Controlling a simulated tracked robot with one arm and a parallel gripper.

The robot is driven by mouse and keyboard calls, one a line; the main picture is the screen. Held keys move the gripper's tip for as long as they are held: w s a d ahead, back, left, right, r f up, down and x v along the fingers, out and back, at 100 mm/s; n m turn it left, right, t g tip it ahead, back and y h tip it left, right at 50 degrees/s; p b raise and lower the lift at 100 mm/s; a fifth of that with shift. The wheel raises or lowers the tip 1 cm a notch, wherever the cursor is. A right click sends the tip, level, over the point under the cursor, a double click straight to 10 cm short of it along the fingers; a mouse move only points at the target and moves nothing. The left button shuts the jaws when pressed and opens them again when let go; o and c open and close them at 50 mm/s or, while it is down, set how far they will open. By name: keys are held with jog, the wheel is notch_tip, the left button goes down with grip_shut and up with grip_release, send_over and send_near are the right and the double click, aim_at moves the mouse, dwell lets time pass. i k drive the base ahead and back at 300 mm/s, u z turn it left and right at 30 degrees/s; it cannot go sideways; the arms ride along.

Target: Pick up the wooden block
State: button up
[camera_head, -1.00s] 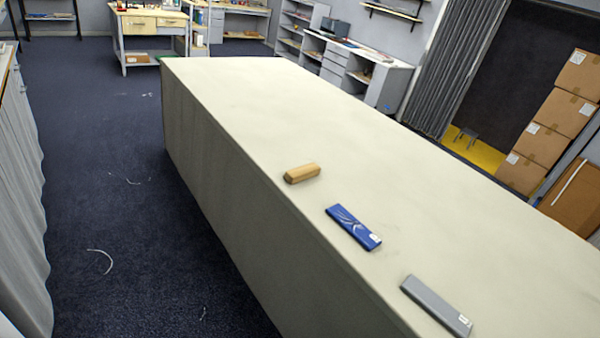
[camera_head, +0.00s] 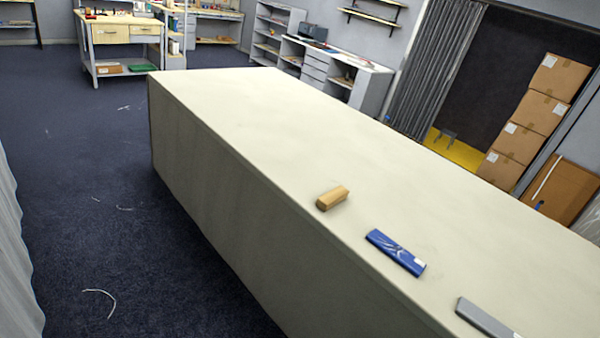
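The wooden block (camera_head: 332,198) is small, light brown and oblong. It lies flat on the long cloth-covered table (camera_head: 270,120), close to the table's left edge, right of the picture's centre. Nothing covers it. My gripper does not show in the view, so I cannot see whether it is open or shut.
A blue flat box (camera_head: 396,252) and a grey flat box (camera_head: 484,318) lie along the same edge, nearer to me. The far table top is bare. Dark floor (camera_head: 90,200) is open on the left. Cardboard boxes (camera_head: 537,112) stand stacked at the right.

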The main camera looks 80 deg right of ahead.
aim_at(330, 199)
jog(key=z, duration=0.05)
jog(key=i, duration=2)
jog(key=z, duration=3.2)
jog(key=i, duration=1)
